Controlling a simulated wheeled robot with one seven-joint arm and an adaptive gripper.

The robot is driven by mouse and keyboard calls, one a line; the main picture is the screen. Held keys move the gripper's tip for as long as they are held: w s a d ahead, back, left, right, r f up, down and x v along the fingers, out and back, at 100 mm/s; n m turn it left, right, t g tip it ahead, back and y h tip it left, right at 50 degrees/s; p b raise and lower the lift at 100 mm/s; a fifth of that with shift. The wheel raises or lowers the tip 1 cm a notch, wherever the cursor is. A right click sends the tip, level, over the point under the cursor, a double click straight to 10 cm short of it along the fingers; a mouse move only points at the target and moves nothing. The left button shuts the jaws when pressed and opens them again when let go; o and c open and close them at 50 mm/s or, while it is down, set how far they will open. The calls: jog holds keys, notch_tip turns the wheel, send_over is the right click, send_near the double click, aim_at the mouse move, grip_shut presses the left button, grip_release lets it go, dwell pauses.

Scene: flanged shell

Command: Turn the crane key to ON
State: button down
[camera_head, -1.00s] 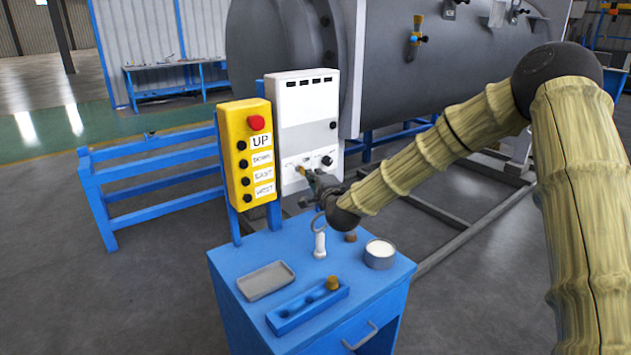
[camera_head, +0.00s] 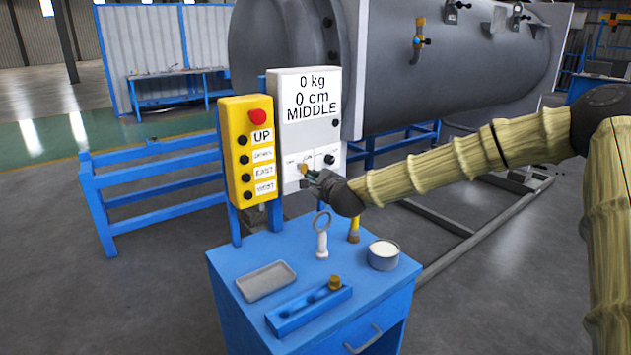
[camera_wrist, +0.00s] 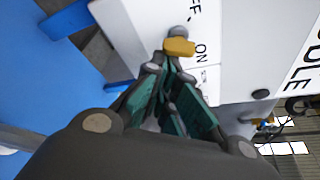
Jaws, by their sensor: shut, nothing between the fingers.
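The brass-yellow crane key (camera_head: 304,169) sits in the lower part of the white control box (camera_head: 292,140). In the wrist view the key (camera_wrist: 180,47) lies beside the printed ON label, with part of the OFF label above. The box's display reads 0 kg, 0 cm, MIDDLE. My gripper (camera_head: 311,175) is in front of the box's lower face, right by the key. In the wrist view my gripper's fingertips (camera_wrist: 170,62) are together, just below the key, with nothing held between them. I cannot tell whether they touch the key.
A yellow pendant (camera_head: 246,150) with a red button and several black buttons stands left of the box. Below is a blue cabinet (camera_head: 235,315) with a tray (camera_head: 266,281), a ring-topped white piece (camera_head: 322,240), a brush (camera_head: 354,230) and a round tin (camera_head: 383,256). A large grey shell (camera_head: 450,75) is behind.

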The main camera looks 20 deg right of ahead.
jog(key=shift+a+f+m+g+b, duration=0.15)
jog(key=shift+m+g+b, duration=0.15)
jog(key=shift+m+b, duration=0.35)
dwell(1.6)
